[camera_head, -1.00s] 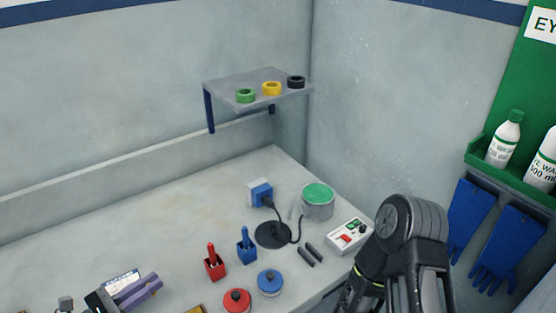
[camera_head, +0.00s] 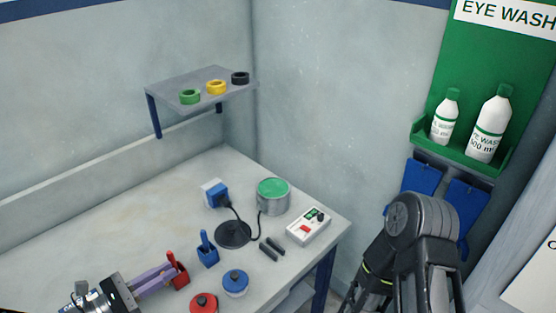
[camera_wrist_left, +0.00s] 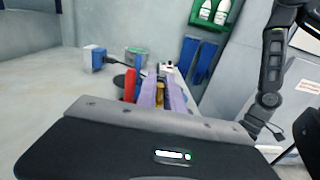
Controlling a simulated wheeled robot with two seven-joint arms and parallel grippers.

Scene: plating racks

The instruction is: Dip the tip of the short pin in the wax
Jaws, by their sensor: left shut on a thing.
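My left gripper (camera_head: 163,278) has purple fingers and reaches in from the lower left, its tips overlapping the red holder in the head view. In the left wrist view, its fingers (camera_wrist_left: 161,96) are shut on a small brass-coloured piece (camera_wrist_left: 160,92), seemingly the short pin. The pin's tip is hidden. A metal can (camera_head: 274,204) with a green top surface (camera_head: 272,188), probably the wax, stands at the back right of the bench, apart from the gripper. It also shows in the left wrist view (camera_wrist_left: 136,53). My right gripper is out of view; only dark arm links show.
A red holder (camera_head: 181,281) and a blue holder (camera_head: 208,258) stand near the fingers. Red (camera_head: 204,304) and blue (camera_head: 236,284) knobbed lids, a black disc (camera_head: 233,234), a blue-white box (camera_head: 213,194), two dark rods (camera_head: 270,249) and a switch box (camera_head: 308,226) surround the can.

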